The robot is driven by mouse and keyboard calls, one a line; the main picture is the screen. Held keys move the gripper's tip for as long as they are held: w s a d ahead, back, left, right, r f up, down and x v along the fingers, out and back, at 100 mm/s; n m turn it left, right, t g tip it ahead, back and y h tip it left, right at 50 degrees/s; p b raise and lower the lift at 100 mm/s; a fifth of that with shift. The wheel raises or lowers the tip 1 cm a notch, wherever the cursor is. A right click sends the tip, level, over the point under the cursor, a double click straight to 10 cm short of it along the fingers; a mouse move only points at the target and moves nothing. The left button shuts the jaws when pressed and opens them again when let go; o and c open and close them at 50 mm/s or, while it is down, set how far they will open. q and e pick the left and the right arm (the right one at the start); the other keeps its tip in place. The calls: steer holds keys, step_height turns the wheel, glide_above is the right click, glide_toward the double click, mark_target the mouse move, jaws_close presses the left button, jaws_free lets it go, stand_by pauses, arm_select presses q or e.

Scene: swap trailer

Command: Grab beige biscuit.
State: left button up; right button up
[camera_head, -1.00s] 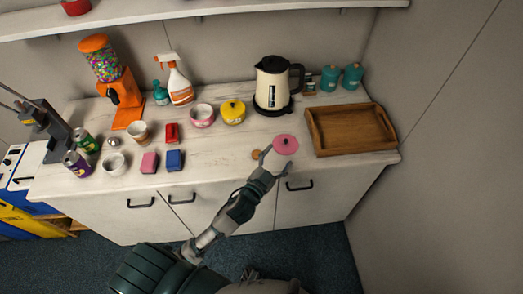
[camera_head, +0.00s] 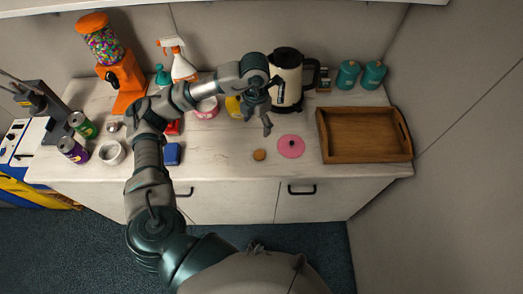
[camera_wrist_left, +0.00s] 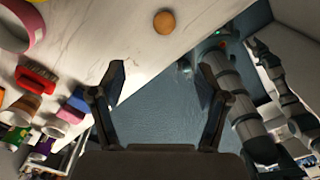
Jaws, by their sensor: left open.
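The beige biscuit (camera_head: 259,155) is a small round disc lying flat on the white counter, left of the pink lid (camera_head: 291,147). In the left wrist view the biscuit (camera_wrist_left: 164,22) shows near the top, beyond the fingertips. My left gripper (camera_head: 257,124) hangs above the counter, pointing down, a little behind the biscuit in the head view. Its two fingers (camera_wrist_left: 162,85) are spread apart with nothing between them, and they do not touch the biscuit. My right gripper is not in view.
A wooden tray (camera_head: 365,158) stands to the right of the lid and a kettle (camera_head: 288,80) behind. A yellow pot (camera_head: 233,107) is partly hidden by my arm. Blue block (camera_head: 172,154), cans and bowls are at left. The counter around the biscuit is clear.

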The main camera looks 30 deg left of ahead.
arm_select(q)
glide_above(260, 154)
steer(key=f, duration=1)
steer(key=shift+a+f, duration=0.2)
steer(key=shift+f, duration=0.6)
step_height(260, 154, down, 5)
steer(key=shift+a+f+p, duration=0.1)
steer(key=shift+p, duration=0.2)
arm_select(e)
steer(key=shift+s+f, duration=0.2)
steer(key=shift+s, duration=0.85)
arm_select(q)
steer(key=shift+d, duration=0.2)
steer(key=shift+c, duration=1)
steer(key=c, duration=0.7)
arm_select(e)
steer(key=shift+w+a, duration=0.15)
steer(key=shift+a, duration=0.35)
